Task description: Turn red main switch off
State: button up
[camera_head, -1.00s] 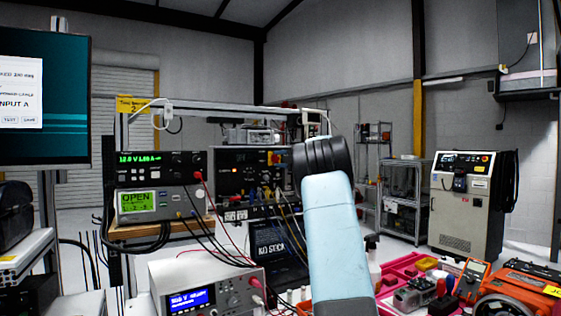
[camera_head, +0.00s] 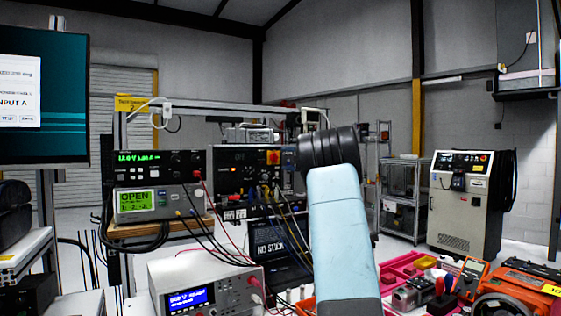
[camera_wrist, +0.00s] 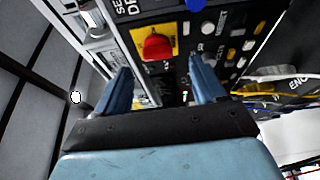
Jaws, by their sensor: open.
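The red main switch (camera_wrist: 157,46) is a red knob on a yellow plate, on a black panel in the wrist view. In the head view the red switch (camera_head: 273,157) shows small at the right end of the black unit, just left of my arm. My gripper (camera_wrist: 163,80) is open and empty in the wrist view. Its two blue fingers point toward the panel, and the knob shows between and beyond their tips, apart from them. In the head view the fingers are hidden behind my own wrist.
A green-display instrument (camera_head: 138,201) and a power supply (camera_head: 150,167) stand left of the black unit (camera_head: 230,180). Black, red and yellow cables hang in front of it. A white instrument (camera_head: 190,285) and a red tray (camera_head: 400,272) with tools are nearer.

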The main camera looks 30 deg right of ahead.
jog(key=v, duration=0.9)
jog(key=shift+s, duration=0.15)
jog(key=s+a+r+m+t+h, duration=0.2)
jog(key=s+a+r+m+h, duration=0.5)
jog(key=s+a+m+h, duration=0.6)
jog(key=s+a+f+m+g+y, duration=0.1)
jog(key=s+a+f+m+g, duration=0.2)
jog(key=s+a+f, duration=0.4)
jog(key=s+a+f+m+g+y, duration=0.2)
jog(key=s+a+f+g, duration=0.3)
jog(key=s+f, duration=0.6)
jog(key=s+a+f+m+g+y, duration=0.2)
jog(key=s+a+f+m+g, duration=0.2)
jog(key=s+a+f, duration=0.5)
jog(key=s+f+m, duration=0.1)
jog(key=s, duration=0.6)
jog(key=shift+a+g, duration=0.4)
